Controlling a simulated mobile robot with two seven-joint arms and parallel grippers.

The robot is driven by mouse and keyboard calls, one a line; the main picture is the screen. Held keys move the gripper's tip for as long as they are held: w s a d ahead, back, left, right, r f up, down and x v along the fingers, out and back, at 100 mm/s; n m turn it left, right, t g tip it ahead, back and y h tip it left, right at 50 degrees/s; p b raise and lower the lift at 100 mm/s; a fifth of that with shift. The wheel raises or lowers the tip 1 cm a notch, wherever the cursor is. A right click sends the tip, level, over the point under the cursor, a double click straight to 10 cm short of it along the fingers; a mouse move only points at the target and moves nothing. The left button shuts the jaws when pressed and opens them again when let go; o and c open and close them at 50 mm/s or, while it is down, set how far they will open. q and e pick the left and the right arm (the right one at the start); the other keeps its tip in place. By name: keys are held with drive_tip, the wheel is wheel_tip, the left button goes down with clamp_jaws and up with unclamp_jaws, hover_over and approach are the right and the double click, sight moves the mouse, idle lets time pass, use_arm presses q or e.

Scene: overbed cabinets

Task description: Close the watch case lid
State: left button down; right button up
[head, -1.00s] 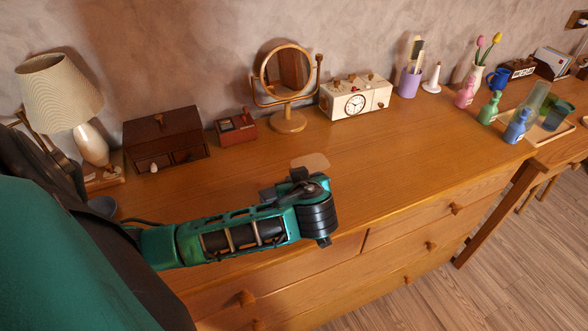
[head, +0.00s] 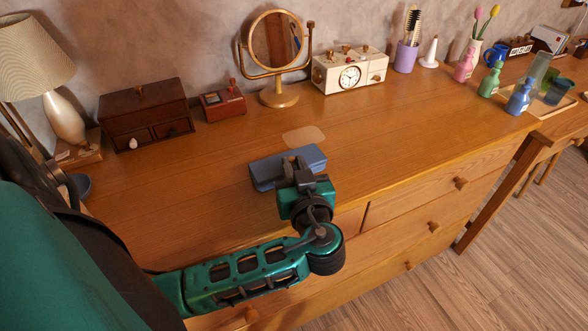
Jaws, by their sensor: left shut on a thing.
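A blue-grey case (head: 264,172), which looks like the watch case, is on the dresser top near its front edge. Its top looks flat and lowered, but my left gripper hides part of its front, so I cannot tell if the lid is fully down. My left gripper (head: 297,172) is at the case's front right side, shut on the case. Its fingertips are partly hidden by its own body. My right gripper is not in view.
A tan mat (head: 304,136) lies behind the case. A brown drawer box (head: 146,112), a small red box (head: 222,105), a round mirror (head: 276,42) and a cream clock box (head: 349,72) stand along the wall. The dresser top (head: 400,125) to the right is clear.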

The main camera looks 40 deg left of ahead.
use_arm(q)
drive_tip(key=c, duration=1.1)
unclamp_jaws()
drive_tip(key=shift+o, duration=0.2)
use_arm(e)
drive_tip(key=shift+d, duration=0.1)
